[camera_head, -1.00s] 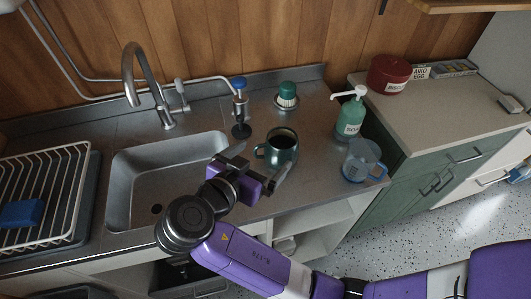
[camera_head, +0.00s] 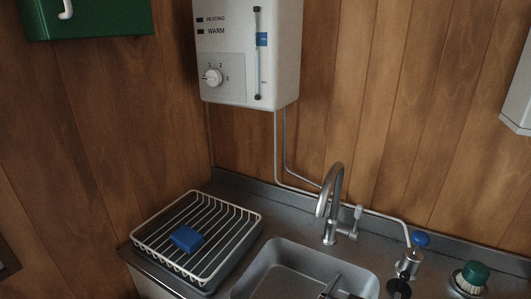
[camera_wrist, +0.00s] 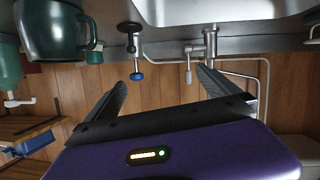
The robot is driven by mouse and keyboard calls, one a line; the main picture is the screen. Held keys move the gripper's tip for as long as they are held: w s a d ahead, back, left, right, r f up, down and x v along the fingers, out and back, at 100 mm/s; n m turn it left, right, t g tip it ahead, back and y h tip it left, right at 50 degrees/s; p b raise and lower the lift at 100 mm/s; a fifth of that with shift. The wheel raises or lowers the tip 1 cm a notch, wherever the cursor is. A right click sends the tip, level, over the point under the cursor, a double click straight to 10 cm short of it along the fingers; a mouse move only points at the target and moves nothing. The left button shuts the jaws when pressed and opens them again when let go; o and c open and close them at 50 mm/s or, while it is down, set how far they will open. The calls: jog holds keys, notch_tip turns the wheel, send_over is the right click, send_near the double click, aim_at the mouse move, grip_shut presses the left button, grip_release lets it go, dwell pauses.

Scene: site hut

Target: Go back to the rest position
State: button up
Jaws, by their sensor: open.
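My gripper (camera_wrist: 163,88) shows in the wrist view, where the picture is upside down. Its two dark fingers stand wide apart with nothing between them. A dark green mug (camera_wrist: 52,32) stands on the counter at the upper left of that view, apart from the fingers. In the head view the mug is out of frame. A small dark shape shows at the bottom edge by the sink there; I cannot tell whether it is part of my gripper.
The sink (camera_head: 285,262) and tap (camera_head: 332,205) are at the lower middle. A dish rack (camera_head: 222,262) with a blue sponge (camera_head: 186,238) stands left. A water heater (camera_head: 248,60) hangs above. A blue-knobbed valve (camera_head: 410,262) and green-topped brush (camera_head: 470,278) are right.

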jog(key=s+a+f+n+t+y, duration=0.1)
jog(key=s+a+n+y, duration=0.1)
jog(key=y, duration=0.1)
jog(key=s+a+f+n+t+y, duration=0.1)
jog(key=s+a+n+t+y, duration=0.1)
jog(key=s+a+n+y, duration=0.1)
jog(key=s+a+f+n+t+y, duration=0.1)
jog(key=s+a+n+y, duration=0.2)
jog(key=shift+s+a+f+t, duration=0.1)
jog(key=shift+a+f+t, duration=0.05)
jog(key=shift+f+t, duration=0.25)
jog(key=s+d+r+m, duration=0.1)
jog(key=s+d, duration=0.1)
jog(key=s, duration=1)
jog(key=s+d+r, duration=0.1)
jog(key=s+d, duration=0.1)
jog(key=s, duration=1.1)
jog(key=shift+m+g, duration=0.4)
